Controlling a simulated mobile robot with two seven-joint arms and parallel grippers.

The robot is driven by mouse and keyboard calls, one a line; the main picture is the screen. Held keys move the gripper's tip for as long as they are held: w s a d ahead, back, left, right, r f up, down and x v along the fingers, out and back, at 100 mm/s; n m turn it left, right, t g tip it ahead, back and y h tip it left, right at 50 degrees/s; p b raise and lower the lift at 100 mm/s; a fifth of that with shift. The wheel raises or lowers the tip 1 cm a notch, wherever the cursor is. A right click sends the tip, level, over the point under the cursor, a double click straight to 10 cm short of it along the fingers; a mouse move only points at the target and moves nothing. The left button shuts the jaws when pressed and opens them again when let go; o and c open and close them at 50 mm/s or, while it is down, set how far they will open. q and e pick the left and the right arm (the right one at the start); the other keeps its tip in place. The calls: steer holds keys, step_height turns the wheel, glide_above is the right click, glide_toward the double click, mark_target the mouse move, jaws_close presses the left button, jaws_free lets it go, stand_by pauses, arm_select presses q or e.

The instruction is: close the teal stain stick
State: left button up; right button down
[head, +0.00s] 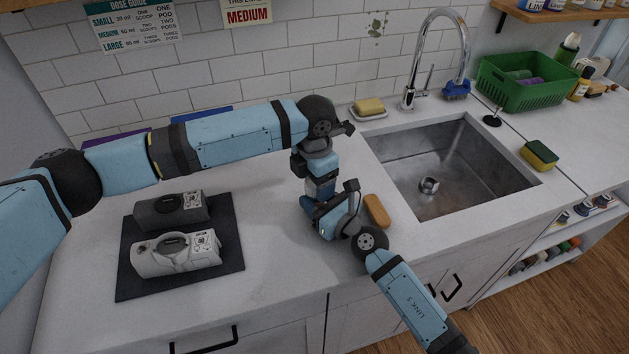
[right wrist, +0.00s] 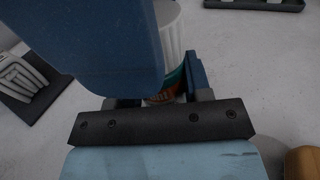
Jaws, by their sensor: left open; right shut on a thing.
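The stain stick shows in the right wrist view as a white ribbed upper part (right wrist: 172,38) above a teal and orange body (right wrist: 172,84). My right gripper (right wrist: 160,92) is shut on the body; in the head view this gripper (head: 322,216) is low over the counter, left of the sink. My left gripper (head: 320,186) is open, pointing down just above the right one, and a large blue part of it seems to cover the upper left of the wrist view. The stick is hidden by the grippers in the head view. I cannot tell whether the ribbed part is seated.
A dark mat (head: 122,284) with a white device (head: 172,256) and a dark grey one (head: 170,212) lies left. An orange-brown block (head: 376,210) lies close right of the grippers. Beyond are the sink (head: 450,165), a soap dish (head: 369,112) and a green basket (head: 525,85).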

arm_select(q)
steer(key=shift+r, duration=1.9)
steer(key=shift+c, duration=0.4)
